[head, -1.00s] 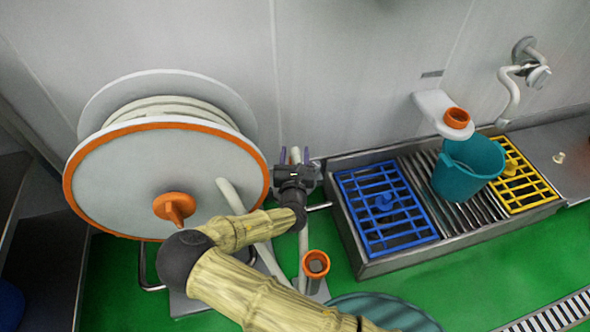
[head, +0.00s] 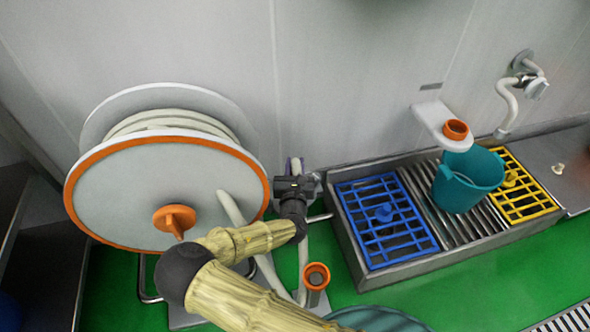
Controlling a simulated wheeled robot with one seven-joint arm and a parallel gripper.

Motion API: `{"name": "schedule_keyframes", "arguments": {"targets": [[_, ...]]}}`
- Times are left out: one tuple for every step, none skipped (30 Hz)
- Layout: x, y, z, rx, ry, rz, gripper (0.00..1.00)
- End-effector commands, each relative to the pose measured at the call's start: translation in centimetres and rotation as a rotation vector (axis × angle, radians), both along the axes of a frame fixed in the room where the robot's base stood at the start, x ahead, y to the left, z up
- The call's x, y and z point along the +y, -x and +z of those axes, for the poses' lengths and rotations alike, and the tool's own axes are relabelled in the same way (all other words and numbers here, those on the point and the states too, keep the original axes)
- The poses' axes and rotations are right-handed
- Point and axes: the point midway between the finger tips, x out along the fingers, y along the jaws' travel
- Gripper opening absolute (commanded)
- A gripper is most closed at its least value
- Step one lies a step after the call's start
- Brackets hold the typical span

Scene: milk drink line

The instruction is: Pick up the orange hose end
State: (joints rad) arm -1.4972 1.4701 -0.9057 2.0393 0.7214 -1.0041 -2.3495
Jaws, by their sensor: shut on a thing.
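My gripper (head: 295,162) is in front of the grey wall, just right of the reel. Its purple fingers are shut around the pale upper end of the hose (head: 303,250), taken here as the hose end. Its orange part cannot be made out between the fingers. The pale hose comes off the reel (head: 125,190), dips near the floor and rises behind my wrist. An orange-rimmed cup (head: 316,270) stands low, right beside the hose.
A steel trough to the right has a blue grate (head: 360,192), a teal bucket (head: 462,190) and a yellow grate (head: 535,196). A white wall bracket (head: 428,113) holds an orange ring (head: 456,129). Green floor (head: 450,290) is open in front.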

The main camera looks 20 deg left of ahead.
Motion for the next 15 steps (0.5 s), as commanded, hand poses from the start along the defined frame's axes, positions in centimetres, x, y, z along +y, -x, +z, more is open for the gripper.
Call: {"name": "schedule_keyframes", "arguments": {"targets": [[0.0, 0.0, 1.0, -0.003, -0.002, 0.000, 0.00], [0.0, 0.0, 1.4, -0.002, -0.003, 0.000, 0.00], [0.0, 0.0, 2.1, -0.002, -0.003, -0.001, 0.00], [0.0, 0.0, 2.7, -0.003, -0.003, -0.001, 0.00], [0.0, 0.0, 3.4, -0.004, -0.002, 0.000, 0.00], [0.0, 0.0, 4.3, -0.004, -0.001, 0.000, 0.00], [0.0, 0.0, 5.0, -0.004, -0.002, 0.000, 0.00], [0.1, 0.0, 5.8, -0.004, -0.003, 0.000, 0.00], [0.1, 0.0, 6.9, -0.004, -0.003, 0.001, 0.00], [0.1, 0.0, 7.8, -0.004, -0.002, 0.000, 0.00], [0.0, 0.0, 8.6, -0.004, -0.002, -0.001, 0.00], [0.0, 0.0, 9.7, -0.005, -0.002, -0.001, 0.00], [0.0, 0.0, 10.5, -0.004, -0.002, 0.000, 0.00], [0.0, 0.0, 11.3, -0.004, -0.003, 0.000, 0.00], [0.1, 0.0, 12.4, -0.004, -0.003, 0.001, 0.00]]}}
